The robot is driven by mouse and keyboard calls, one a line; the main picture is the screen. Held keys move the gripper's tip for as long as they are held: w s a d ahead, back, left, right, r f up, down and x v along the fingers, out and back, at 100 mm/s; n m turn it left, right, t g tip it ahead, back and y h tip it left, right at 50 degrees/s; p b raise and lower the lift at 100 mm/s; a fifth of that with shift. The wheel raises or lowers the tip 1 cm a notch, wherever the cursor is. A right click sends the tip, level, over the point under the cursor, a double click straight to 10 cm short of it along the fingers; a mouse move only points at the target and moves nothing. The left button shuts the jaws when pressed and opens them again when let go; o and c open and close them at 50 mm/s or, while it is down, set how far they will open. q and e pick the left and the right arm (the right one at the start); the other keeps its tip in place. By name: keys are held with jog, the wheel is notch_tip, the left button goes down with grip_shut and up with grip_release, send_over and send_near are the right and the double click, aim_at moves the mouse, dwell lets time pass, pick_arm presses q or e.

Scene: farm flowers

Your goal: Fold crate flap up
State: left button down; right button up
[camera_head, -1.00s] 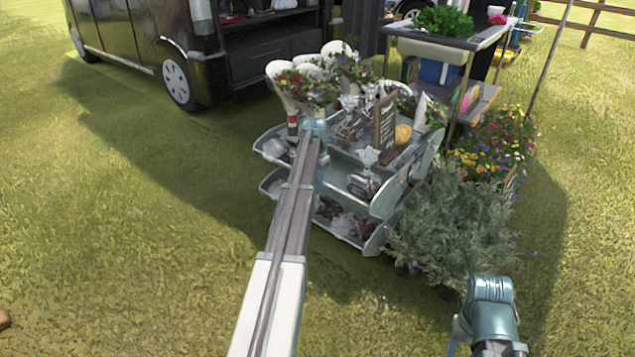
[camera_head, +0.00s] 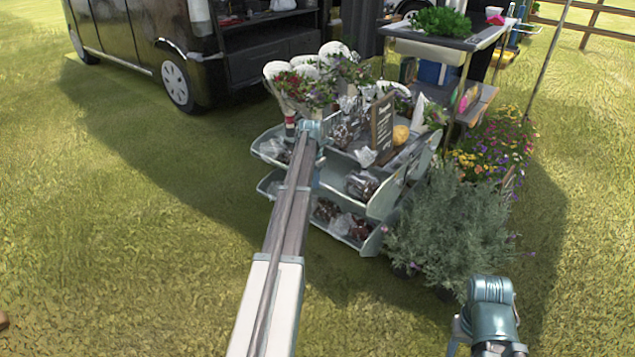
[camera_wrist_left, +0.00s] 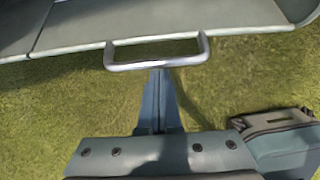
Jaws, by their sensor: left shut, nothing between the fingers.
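A grey-green tiered crate stand (camera_head: 333,185) stands on the grass with bags on its shelves. In the left wrist view a pale grey panel (camera_wrist_left: 75,28) crosses the top, with a metal handle (camera_wrist_left: 157,66) on its near edge. I cannot tell whether this panel is the flap. My left gripper (camera_wrist_left: 158,76) is shut and empty, its narrow tips pointing at the handle bar. Contact is unclear. In the head view my left arm reaches the stand's left side, and the fingertips are hard to make out. My right arm shows at the lower right, without its fingertips.
A grey-green shrub (camera_head: 448,232) stands close to the stand's right side, with colourful flowers (camera_head: 495,145) behind it. A black van (camera_head: 140,45) and a metal table (camera_head: 440,45) are behind.

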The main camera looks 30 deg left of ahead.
pick_arm(q)
notch_tip(320, 180, up, 8)
jog(key=w+p, duration=0.1)
jog(key=p, duration=0.7)
jog(key=shift+w+r+p, duration=0.2)
jog(key=shift+p, duration=0.1)
jog(key=shift+a, duration=0.1)
jog(key=s+d+m, duration=0.3)
jog(key=d+m, duration=0.2)
jog(key=d, duration=0.5)
jog(key=s+d+m+g, duration=0.1)
jog(key=s+d+m, duration=0.2)
jog(key=d+m, duration=0.45)
jog(key=s+d+m, duration=0.4)
jog(key=d, duration=0.8)
jog(key=s+d+m+y, duration=0.2)
jog(key=s+d+m, duration=1.8)
jog(key=s+m, duration=0.35)
notch_tip(320, 180, up, 32)
jog(key=n+p, duration=0.1)
jog(key=p, duration=3.1)
jog(key=shift+w+h, duration=0.2)
jog(key=shift+h, duration=0.1)
